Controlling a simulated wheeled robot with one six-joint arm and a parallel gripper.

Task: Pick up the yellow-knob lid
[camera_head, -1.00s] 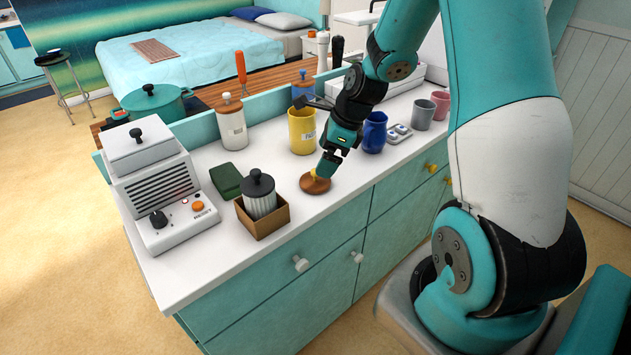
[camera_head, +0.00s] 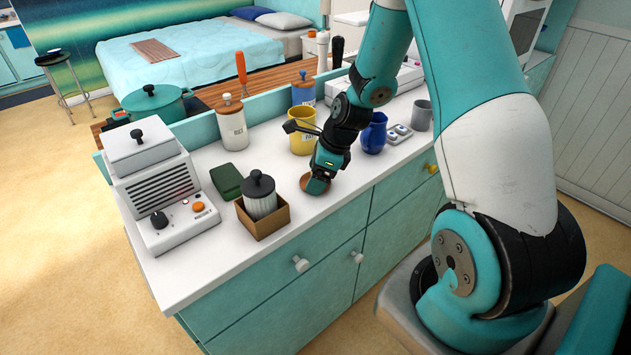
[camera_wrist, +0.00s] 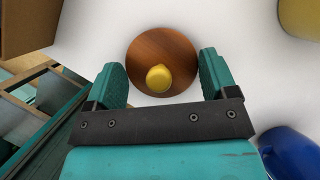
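The yellow-knob lid is a round brown wooden disc (camera_wrist: 178,46) with a yellow knob (camera_wrist: 158,78); it lies on the white counter. In the wrist view the knob shows between the two teal fingers of my gripper (camera_wrist: 162,80), which stand apart with a gap on each side of the knob. In the head view my gripper (camera_head: 318,186) is low over the lid (camera_head: 305,183) and hides its knob and right part. My gripper is open and holds nothing.
A yellow canister (camera_head: 301,138) stands just behind the lid and a blue jug (camera_head: 374,133) to its right. A brown box (camera_head: 263,221) with a striped jar is at the left. The counter's front edge is close; a bare strip lies between.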

